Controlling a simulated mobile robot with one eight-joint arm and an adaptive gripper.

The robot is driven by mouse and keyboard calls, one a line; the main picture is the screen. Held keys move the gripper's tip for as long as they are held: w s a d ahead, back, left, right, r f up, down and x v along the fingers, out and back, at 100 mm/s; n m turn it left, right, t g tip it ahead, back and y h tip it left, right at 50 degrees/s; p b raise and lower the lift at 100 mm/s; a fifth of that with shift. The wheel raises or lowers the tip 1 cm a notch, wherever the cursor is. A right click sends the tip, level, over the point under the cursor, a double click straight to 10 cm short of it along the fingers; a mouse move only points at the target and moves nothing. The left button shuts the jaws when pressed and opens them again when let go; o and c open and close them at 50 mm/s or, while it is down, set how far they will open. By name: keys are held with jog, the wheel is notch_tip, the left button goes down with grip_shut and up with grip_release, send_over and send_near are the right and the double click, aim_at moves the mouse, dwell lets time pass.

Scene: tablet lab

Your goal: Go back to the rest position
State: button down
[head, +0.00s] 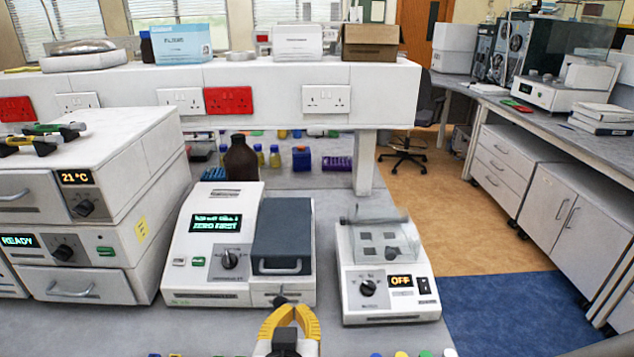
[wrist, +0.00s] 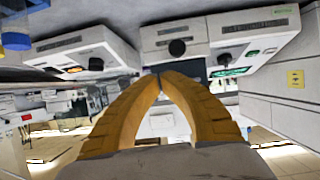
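My gripper (head: 288,312) has two yellow curved fingers and is low in the middle of the head view, in front of the white instrument reading "ZERO FIRST" (head: 180,265). In the wrist view the fingertips (wrist: 165,76) meet, and nothing shows between them. The gripper appears shut and empty. The wrist picture is upside down, with instrument fronts along its top. Whether the fingers touch the instrument's front knob cannot be told.
A white device reading "OFF" (head: 388,305) with a clear cover stands to the right. Stacked units (head: 90,215) stand at left. A brown bottle (head: 240,160) is behind. Small colored caps (head: 400,354) line the bottom edge. Floor (head: 450,210) is open at right.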

jog(key=w+d+g+h, duration=0.15)
jog(key=d+g, duration=0.25)
jog(key=d, duration=1)
jog(key=s+d+r+g+y, duration=0.1)
jog(key=s+d+g, duration=0.1)
jog(key=s+d, duration=0.5)
jog(key=d, duration=0.3)
jog(key=shift+d+r+m, duration=0.3)
jog(key=shift+d+r, duration=0.05)
jog(key=shift+r, duration=0.05)
